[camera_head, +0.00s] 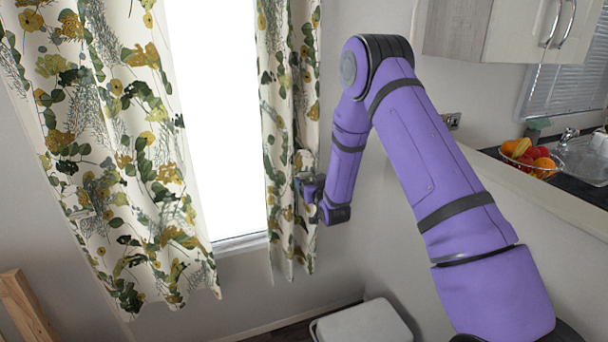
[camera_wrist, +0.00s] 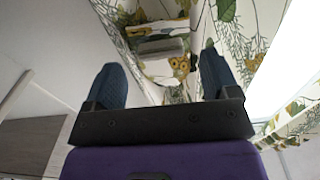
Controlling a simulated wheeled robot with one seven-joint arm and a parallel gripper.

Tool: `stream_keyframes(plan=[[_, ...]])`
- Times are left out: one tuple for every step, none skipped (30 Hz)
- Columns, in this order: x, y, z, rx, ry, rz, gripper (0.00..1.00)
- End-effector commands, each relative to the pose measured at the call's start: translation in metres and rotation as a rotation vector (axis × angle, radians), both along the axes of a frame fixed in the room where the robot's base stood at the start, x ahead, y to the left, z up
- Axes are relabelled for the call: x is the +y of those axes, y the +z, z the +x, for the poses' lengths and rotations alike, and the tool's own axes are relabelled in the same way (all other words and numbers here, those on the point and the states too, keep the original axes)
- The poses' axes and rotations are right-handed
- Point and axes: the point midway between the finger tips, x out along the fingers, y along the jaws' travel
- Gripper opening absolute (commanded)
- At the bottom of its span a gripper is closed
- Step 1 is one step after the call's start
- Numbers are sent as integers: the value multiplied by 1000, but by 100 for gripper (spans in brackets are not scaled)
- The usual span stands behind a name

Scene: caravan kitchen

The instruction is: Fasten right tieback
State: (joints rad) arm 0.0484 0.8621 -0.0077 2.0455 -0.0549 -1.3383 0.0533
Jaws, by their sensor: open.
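The right curtain (camera_head: 290,70), white with green and yellow leaves, hangs at the right side of the bright window. Curtain cloth (camera_wrist: 240,40) shows beyond and beside the right finger. A small grey flat piece (camera_wrist: 160,47) lies between the fingers, further off; I cannot tell whether it is the tieback.
The left curtain (camera_head: 110,150) hangs loose. A white lidded box (camera_head: 362,322) stands on the floor below my arm. A counter with a fruit bowl (camera_head: 530,160) and a wall cupboard (camera_head: 490,30) are at the right. A wooden piece (camera_head: 25,308) is at lower left.

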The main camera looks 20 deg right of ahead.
Motion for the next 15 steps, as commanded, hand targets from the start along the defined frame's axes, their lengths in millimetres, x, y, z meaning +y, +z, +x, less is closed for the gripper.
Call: stream_keyframes(plan=[[0, 0, 10, -2, 0, 0, 81], [0, 0, 15, -2, 0, 0, 81], [0, 0, 22, -1, 0, 0, 81], [0, 0, 27, -2, 0, 0, 81], [0, 0, 32, -1, 0, 0, 81], [0, 0, 37, -2, 0, 0, 81], [0, 0, 41, -1, 0, 0, 81], [0, 0, 45, -1, 0, 0, 81], [0, 0, 49, 0, 0, 0, 81], [0, 0, 52, 0, 0, 0, 81], [0, 0, 54, -1, 0, 0, 81], [0, 0, 57, 0, 0, 0, 81], [0, 0, 58, 0, 0, 0, 81], [0, 0, 59, 1, 0, 0, 81], [0, 0, 60, 1, 0, 0, 81]])
